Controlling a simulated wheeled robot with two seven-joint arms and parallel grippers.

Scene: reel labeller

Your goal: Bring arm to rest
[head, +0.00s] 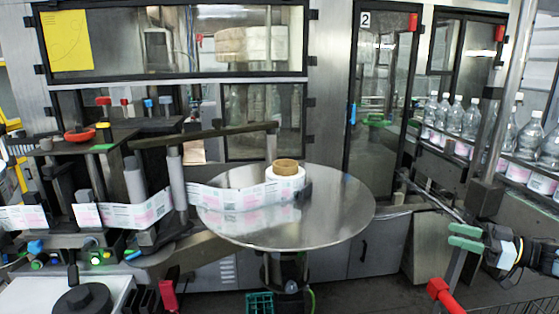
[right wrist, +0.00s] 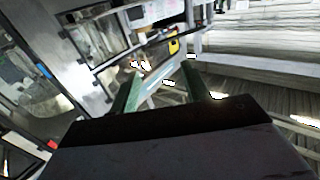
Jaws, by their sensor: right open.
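My right gripper (head: 465,237) is at the lower right of the head view, its two green fingers apart and nothing between them. It is in free space to the right of the round steel turntable (head: 345,212) and touches nothing that I can see. In the right wrist view its green fingers (right wrist: 161,80) are spread with an empty gap. A label reel (head: 285,184) with a brown core sits on the turntable. Its printed label web (head: 140,212) runs left to the rollers. My left gripper does not show.
Clear bottles (head: 470,118) stand along a conveyor at the right. A red-ended lever (head: 440,290) rises just below my right gripper, and a steel post (head: 507,95) stands above it. A dark-framed door (head: 380,90) is behind. Open floor lies between turntable and gripper.

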